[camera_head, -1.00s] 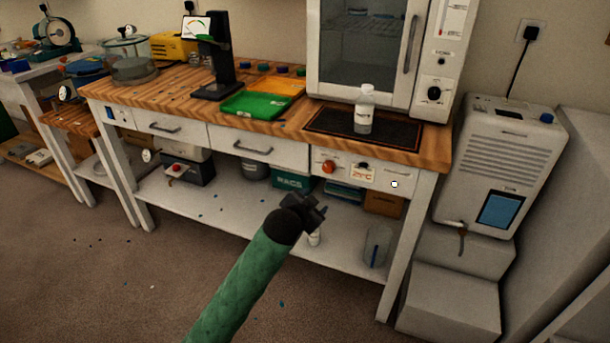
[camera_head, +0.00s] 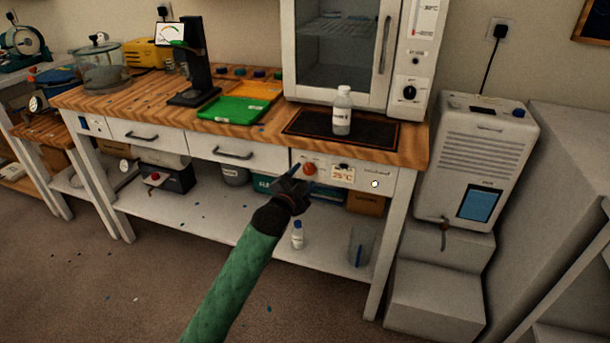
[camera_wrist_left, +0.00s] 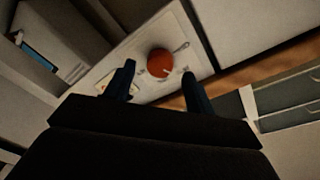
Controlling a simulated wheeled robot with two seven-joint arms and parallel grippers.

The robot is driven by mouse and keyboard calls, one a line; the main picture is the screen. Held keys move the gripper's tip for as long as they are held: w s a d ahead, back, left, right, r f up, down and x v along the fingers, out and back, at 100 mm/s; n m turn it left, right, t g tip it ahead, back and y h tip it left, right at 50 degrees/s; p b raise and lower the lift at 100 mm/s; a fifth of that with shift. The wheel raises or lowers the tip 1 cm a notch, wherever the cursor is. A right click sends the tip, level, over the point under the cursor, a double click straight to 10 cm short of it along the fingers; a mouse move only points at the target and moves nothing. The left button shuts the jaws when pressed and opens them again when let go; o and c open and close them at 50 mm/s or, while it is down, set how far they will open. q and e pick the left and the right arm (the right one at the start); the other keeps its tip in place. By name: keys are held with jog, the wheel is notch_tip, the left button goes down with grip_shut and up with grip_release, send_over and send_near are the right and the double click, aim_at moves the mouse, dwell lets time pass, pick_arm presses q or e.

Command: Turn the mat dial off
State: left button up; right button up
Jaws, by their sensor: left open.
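The mat dial is an orange-red round knob (camera_head: 309,168) on the white front panel of the workbench, left of a small display reading 25°C (camera_head: 342,174). In the left wrist view the dial (camera_wrist_left: 160,62) shows between the fingers, with a pale pointer mark at its lower edge. My left gripper (camera_head: 296,182) is open and empty, just in front of and below the dial; I cannot tell whether it touches. In the left wrist view its two fingers (camera_wrist_left: 158,78) are on either side of the dial. The dark heating mat (camera_head: 378,133) lies on the bench above. My right gripper is out of view.
A white-capped bottle (camera_head: 342,112) stands on the mat before a white oven (camera_head: 412,65). Drawer handles (camera_head: 233,153) stick out left of the panel. The lower shelf (camera_head: 205,218) holds boxes and bottles. A white unit (camera_head: 487,150) stands at right.

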aim_at(309, 170)
pick_arm(q)
jog(key=shift+x, duration=1.15)
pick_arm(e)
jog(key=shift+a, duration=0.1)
pick_arm(q)
jog(key=c, duration=1)
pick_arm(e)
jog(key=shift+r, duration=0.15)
pick_arm(q)
jog(key=n+p, duration=0.3)
jog(key=n, duration=0.1)
jog(key=shift+t, duration=0.3)
jog(key=n+p, duration=0.2)
jog(key=n, duration=0.2)
jog(key=n+p, duration=0.3)
jog(key=n, duration=0.1)
jog(key=shift+d+f+t+y, duration=0.1)
jog(key=shift+t+y, duration=0.2)
jog(key=shift+t, duration=0.1)
jog(key=shift+f+n, duration=0.1)
jog(key=shift+n, duration=0.2)
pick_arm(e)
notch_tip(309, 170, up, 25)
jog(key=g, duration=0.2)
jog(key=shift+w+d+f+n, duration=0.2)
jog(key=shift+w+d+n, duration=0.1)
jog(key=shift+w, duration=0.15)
